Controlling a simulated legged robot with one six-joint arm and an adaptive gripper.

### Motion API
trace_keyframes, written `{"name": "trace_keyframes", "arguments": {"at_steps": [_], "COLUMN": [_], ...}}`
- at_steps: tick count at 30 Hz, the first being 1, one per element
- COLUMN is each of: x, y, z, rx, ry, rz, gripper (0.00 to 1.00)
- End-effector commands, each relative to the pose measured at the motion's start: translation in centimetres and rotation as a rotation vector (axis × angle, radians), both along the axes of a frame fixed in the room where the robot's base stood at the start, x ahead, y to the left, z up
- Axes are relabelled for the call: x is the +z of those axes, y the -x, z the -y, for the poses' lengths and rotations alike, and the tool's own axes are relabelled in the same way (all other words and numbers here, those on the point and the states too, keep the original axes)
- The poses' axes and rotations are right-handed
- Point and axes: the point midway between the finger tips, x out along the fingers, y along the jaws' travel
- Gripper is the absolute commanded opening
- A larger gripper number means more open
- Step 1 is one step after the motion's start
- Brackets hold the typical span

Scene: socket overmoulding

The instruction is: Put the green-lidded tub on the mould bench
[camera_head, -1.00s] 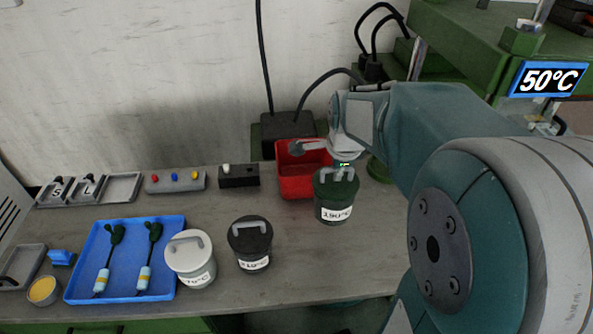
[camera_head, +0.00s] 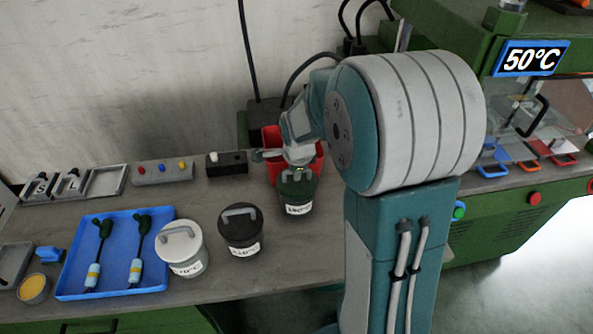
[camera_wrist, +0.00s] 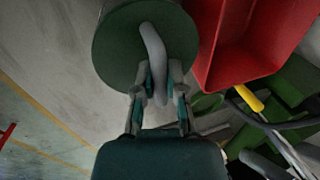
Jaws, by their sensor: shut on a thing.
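The green-lidded tub (camera_head: 297,190) is a dark tub with a white temperature label, partly in front of the red bin in the head view. My gripper (camera_head: 297,170) is at the top of it. In the wrist view my gripper (camera_wrist: 158,80) is shut on the grey handle of the green lid (camera_wrist: 118,50). I cannot tell whether the tub's base touches the grey worktop. At the right stands a green bench (camera_head: 490,222) with a 50°C display (camera_head: 531,58); my arm hides part of it.
A black-lidded tub (camera_head: 241,235) and a white-lidded tub (camera_head: 182,252) stand left of the held tub. A blue tray (camera_head: 115,288) holds two green-handled tools. The red bin (camera_head: 271,140) is close behind. Coloured handles (camera_head: 490,170) show at the right bench.

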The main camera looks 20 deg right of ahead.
Motion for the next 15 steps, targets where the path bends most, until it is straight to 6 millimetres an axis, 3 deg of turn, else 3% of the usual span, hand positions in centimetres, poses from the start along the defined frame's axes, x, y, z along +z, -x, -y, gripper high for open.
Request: {"name": "trace_keyframes", "arguments": {"at_steps": [6,7,9,15], "x": [-0.14,-0.17,-0.19,-0.19], "y": [-0.05,-0.01,-0.02,-0.02], "z": [0.02,0.01,0.01,0.01], "rx": [0.0,0.0,0.0,0.0], "ry": [0.001,0.0,0.0,0.0], "rz": [0.002,0.0,0.0,-0.001], "gripper": [0.0,0.28,0.49,0.49]}}
